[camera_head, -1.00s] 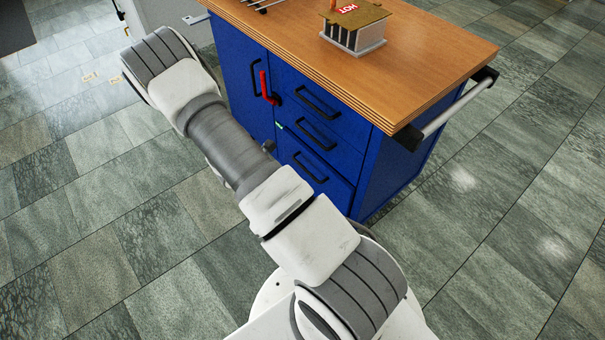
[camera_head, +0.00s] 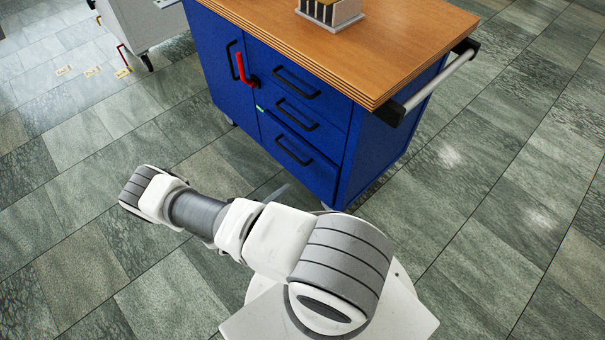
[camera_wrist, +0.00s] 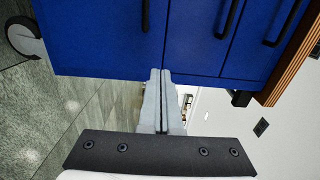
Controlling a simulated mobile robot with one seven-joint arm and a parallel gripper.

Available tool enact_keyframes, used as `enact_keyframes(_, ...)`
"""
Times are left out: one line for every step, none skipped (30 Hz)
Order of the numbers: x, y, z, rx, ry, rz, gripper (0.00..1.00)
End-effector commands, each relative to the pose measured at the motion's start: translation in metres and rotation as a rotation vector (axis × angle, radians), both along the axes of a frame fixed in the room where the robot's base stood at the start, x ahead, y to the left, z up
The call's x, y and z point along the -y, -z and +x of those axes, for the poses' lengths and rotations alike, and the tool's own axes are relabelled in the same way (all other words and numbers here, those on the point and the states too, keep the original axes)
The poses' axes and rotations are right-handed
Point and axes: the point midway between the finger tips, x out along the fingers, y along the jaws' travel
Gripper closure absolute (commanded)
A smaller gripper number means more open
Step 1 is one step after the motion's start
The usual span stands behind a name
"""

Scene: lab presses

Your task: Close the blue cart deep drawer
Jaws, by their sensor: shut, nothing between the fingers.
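The blue cart (camera_head: 228,75) stands at the top centre of the head view, with a door on its left and three stacked drawers on its right. The deep drawer (camera_head: 300,166) is the lowest; its front looks flush or nearly so, and a small gap cannot be ruled out. Its black handle (camera_head: 293,152) is in view. In the wrist view, turned sideways, the deep drawer front (camera_wrist: 105,40) is at upper left. My gripper (camera_wrist: 160,76) is shut and empty, its tips by that drawer's edge; contact cannot be told. My arm mostly hides it in the head view.
The wooden top (camera_head: 350,45) overhangs the drawers, with a push bar (camera_head: 440,78) at its right end. A red lever (camera_head: 241,68) sticks out by the door. A grey cabinet (camera_head: 140,20) stands at upper left.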

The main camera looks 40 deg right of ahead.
Motion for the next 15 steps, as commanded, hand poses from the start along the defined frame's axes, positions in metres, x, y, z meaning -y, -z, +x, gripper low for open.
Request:
enact_keyframes(0.006,0.0,0.0,-0.001,0.003,-0.001,1.0)
enact_keyframes(0.011,0.0,0.0,0.0,0.004,-0.001,1.0)
enact_keyframes(0.017,0.0,0.0,0.0,0.004,-0.001,1.0)
enact_keyframes(0.022,0.0,0.001,-0.001,0.004,-0.001,1.0)
enact_keyframes(0.028,0.001,0.001,0.0,0.005,-0.001,1.0)
enact_keyframes(0.036,0.001,0.002,0.0,0.006,0.0,1.0)
enact_keyframes(0.043,0.001,0.003,0.0,0.005,0.0,1.0)
enact_keyframes(0.05,0.001,0.003,0.001,0.006,0.0,1.0)
enact_keyframes(0.059,0.001,0.003,0.001,0.005,0.0,1.0)
enact_keyframes(0.065,0.001,0.004,0.001,0.005,0.0,1.0)
enact_keyframes(0.072,0.001,0.004,0.001,0.006,0.0,1.0)
enact_keyframes(0.08,0.001,0.006,0.001,0.005,0.001,1.0)
enact_keyframes(0.086,0.001,0.006,0.002,0.005,0.001,1.0)
enact_keyframes(0.092,0.001,0.006,0.002,0.005,0.001,1.0)
enact_keyframes(0.1,0.001,0.007,0.002,0.005,0.002,1.0)
